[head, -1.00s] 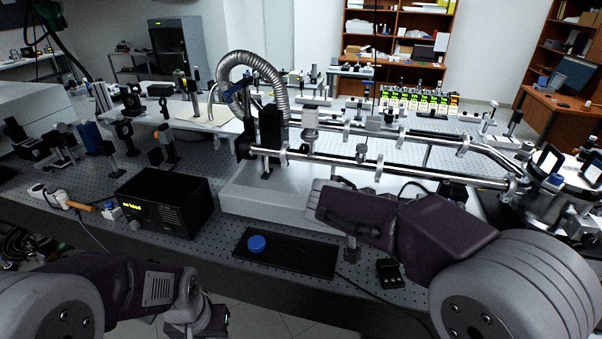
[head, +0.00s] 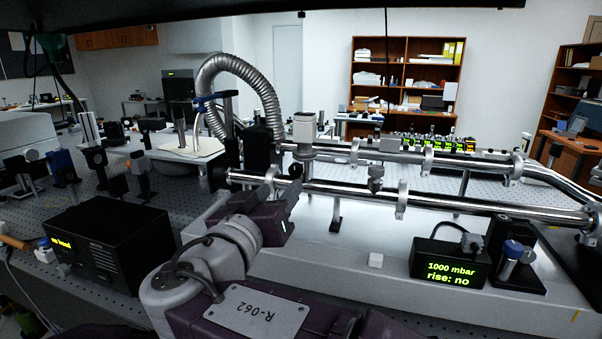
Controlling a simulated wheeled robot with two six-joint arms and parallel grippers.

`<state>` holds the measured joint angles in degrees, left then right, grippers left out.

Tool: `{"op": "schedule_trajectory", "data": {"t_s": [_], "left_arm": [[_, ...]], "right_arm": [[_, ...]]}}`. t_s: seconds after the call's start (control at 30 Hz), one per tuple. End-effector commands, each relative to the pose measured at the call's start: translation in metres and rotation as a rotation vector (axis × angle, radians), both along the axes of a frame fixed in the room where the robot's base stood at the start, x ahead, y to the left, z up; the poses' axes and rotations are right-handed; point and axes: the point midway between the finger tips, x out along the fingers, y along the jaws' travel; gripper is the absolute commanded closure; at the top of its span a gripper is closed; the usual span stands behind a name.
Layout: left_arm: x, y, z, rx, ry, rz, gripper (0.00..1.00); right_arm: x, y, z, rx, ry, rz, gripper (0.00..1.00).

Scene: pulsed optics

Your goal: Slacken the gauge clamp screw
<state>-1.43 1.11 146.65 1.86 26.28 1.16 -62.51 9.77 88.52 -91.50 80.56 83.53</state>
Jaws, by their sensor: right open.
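A smaller metal fitting (head: 376,178) sits between the tubes. Ring clamps show on the lower tube (head: 402,200) and the upper tube (head: 428,161). I cannot make out which small part is the gauge clamp screw. My right gripper (head: 284,190) is open by the lower tube's left end, below the gauge head; contact cannot be told. My left gripper is out of view.
A black readout (head: 449,263) shows "1000 mbar rise: no". Right of it is a black plate with a blue-topped post (head: 511,251). A black box (head: 98,247) stands left. A ribbed hose (head: 258,88) arches behind.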

Motion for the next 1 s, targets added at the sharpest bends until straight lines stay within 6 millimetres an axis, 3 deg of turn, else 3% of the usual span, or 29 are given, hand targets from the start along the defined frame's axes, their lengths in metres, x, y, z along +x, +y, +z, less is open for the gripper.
{"op": "schedule_trajectory", "data": {"t_s": [0.17, 0.5, 0.87, 0.9, 1.0], "left_arm": [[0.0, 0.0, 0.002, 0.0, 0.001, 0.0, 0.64], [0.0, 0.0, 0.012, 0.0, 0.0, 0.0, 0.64], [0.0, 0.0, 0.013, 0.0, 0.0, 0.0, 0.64], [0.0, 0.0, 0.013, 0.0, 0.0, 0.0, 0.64], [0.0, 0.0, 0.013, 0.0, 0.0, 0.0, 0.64]], "right_arm": [[0.012, -0.005, 0.001, -0.002, 0.001, -0.004, 0.52], [0.075, -0.026, 0.001, -0.002, 0.001, -0.004, 0.52], [0.087, -0.029, -0.001, 0.0, 0.002, -0.001, 0.52], [0.087, -0.029, -0.001, 0.0, 0.002, -0.001, 0.55], [0.087, -0.029, -0.001, -0.001, 0.002, -0.001, 0.82]]}}
